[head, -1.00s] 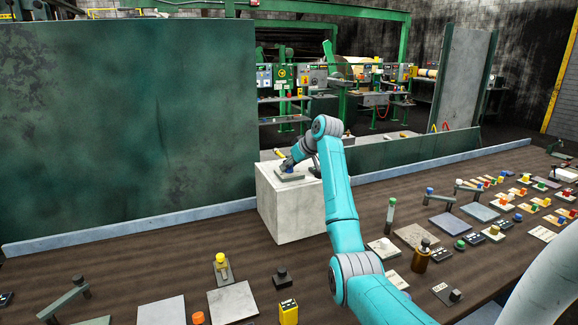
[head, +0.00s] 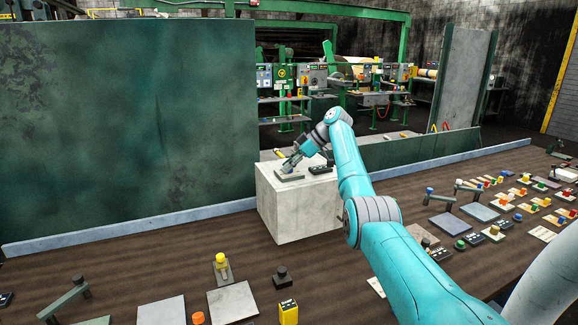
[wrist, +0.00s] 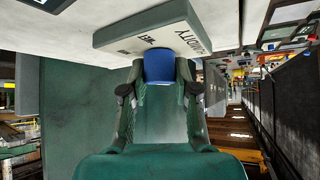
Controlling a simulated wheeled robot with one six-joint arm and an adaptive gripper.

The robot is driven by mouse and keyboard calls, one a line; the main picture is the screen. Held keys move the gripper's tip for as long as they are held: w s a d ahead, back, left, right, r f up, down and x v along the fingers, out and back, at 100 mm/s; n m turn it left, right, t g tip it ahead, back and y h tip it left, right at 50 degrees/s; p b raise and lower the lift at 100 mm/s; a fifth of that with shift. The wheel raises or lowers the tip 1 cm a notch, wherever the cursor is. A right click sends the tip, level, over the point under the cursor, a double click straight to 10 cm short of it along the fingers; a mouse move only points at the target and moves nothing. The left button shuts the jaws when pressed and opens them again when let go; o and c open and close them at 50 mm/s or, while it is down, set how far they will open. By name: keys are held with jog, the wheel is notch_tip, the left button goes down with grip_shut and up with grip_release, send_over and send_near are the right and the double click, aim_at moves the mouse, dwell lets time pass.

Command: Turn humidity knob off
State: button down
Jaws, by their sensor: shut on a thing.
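The humidity knob (wrist: 159,66) is a blue cylinder on a grey-green plate (wrist: 138,25) whose lettering appears upside down in the wrist view and includes HUMIDITY. In the head view the plate (head: 291,177) lies on top of a pale block. My gripper (wrist: 160,72) is shut on the knob, one dark green finger at each side. In the head view my gripper (head: 289,167) reaches down to the plate and largely hides the knob. The knob's pointing direction cannot be read.
The pale block (head: 300,212) stands on a brown table. A dark control box (head: 321,169) sits to the right of the plate. A tall green panel (head: 130,130) rises behind, at left. Several knobs, buttons and levers cover the table's front and right.

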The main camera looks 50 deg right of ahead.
jog(key=shift+n+g+y, duration=0.3)
jog(key=shift+n+y, duration=0.2)
jog(key=shift+n, duration=0.2)
dwell(0.4)
jog(key=c, duration=0.8)
grip_release()
jog(key=shift+c, duration=0.2)
jog(key=shift+v, duration=3.7)
